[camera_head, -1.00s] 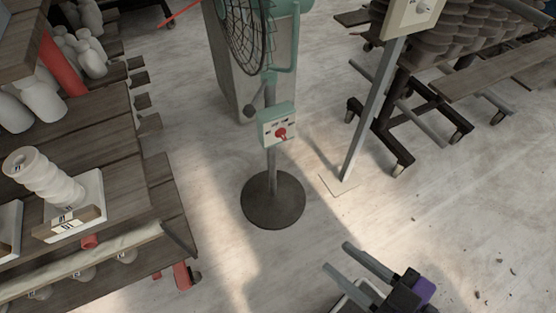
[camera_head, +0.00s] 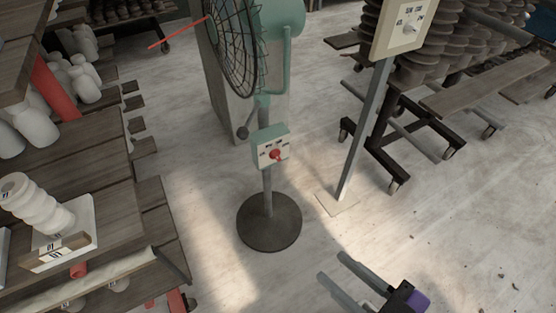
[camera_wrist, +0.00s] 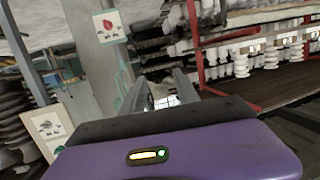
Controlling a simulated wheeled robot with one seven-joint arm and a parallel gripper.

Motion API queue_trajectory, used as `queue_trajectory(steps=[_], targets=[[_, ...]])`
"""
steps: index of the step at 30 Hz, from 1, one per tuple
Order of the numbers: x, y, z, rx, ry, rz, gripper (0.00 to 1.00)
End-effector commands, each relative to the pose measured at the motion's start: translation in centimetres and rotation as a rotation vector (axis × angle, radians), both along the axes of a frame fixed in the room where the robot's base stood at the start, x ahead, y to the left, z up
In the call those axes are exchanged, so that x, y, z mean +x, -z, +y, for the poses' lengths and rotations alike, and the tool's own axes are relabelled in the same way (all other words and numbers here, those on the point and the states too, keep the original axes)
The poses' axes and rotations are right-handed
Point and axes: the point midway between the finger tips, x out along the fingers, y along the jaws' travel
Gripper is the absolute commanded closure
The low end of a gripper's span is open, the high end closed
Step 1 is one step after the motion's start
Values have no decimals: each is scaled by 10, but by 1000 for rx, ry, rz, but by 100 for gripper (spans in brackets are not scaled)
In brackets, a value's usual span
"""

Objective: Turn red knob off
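The red knob (camera_head: 275,154) sits on the pale face of a green control box (camera_head: 268,135) on the fan's pole. The knob also shows in the wrist view (camera_wrist: 108,25), at the upper left. Its pointer setting is too small to read. The green fan (camera_head: 237,45) stands upright on a round dark base (camera_head: 269,221). My gripper (camera_head: 332,267) is at the bottom of the head view, in front and to the right of the fan base. Its two fingers are apart with nothing between them. It does not touch the knob.
A second pale panel (camera_head: 404,28) with a grey knob stands on a post right of the fan. A wooden table (camera_head: 100,185) with clay pieces is at left. A wheeled rack (camera_head: 400,125) is behind right. Floor (camera_head: 460,240) is clear at right.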

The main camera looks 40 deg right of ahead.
Motion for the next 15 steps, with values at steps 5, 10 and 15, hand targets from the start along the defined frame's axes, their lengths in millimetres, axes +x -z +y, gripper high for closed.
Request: queue_trajectory(steps=[5,10,15], targets=[[49,31,-26,-43,128,-107,63],[100,67,-58,-128,218,-177,63],[154,99,-99,-224,283,-225,63]])
